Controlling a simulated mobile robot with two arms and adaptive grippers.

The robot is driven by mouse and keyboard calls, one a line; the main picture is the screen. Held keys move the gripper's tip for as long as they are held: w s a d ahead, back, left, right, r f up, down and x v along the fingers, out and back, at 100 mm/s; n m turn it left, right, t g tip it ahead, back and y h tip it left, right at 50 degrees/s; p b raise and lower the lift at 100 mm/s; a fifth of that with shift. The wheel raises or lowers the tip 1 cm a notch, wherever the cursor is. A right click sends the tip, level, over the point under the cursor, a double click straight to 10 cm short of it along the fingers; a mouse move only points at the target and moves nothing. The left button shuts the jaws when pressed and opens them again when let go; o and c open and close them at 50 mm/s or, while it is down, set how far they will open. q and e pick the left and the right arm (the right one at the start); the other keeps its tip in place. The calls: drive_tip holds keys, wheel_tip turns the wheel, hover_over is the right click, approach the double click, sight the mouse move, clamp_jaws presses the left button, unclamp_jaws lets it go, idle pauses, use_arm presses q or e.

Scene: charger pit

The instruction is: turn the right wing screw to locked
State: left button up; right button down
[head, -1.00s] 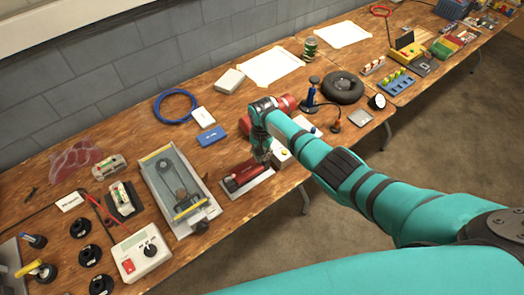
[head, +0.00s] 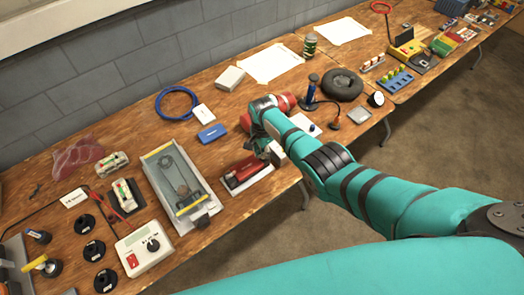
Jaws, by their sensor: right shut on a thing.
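My right gripper (head: 271,155) is at the right end of this fixture, reaching down from above. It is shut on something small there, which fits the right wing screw. The screw itself is hidden by the fingers and wrist, so its angle cannot be read. My left gripper is not in view.
A grey tray with a belt mechanism (head: 203,212) stands left of the fixture. A blue box (head: 212,132) lies behind it. A black tyre (head: 342,86) and a blue jack (head: 311,90) stand to the right. A white meter (head: 144,248) is at the front left.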

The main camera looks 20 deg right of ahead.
idle(0.3)
drive_tip(key=c, duration=1.5)
unclamp_jaws()
drive_tip(key=shift+r, duration=0.1)
wheel_tip(320, 180, up, 12)
drive_tip(key=shift+f, duration=0.1)
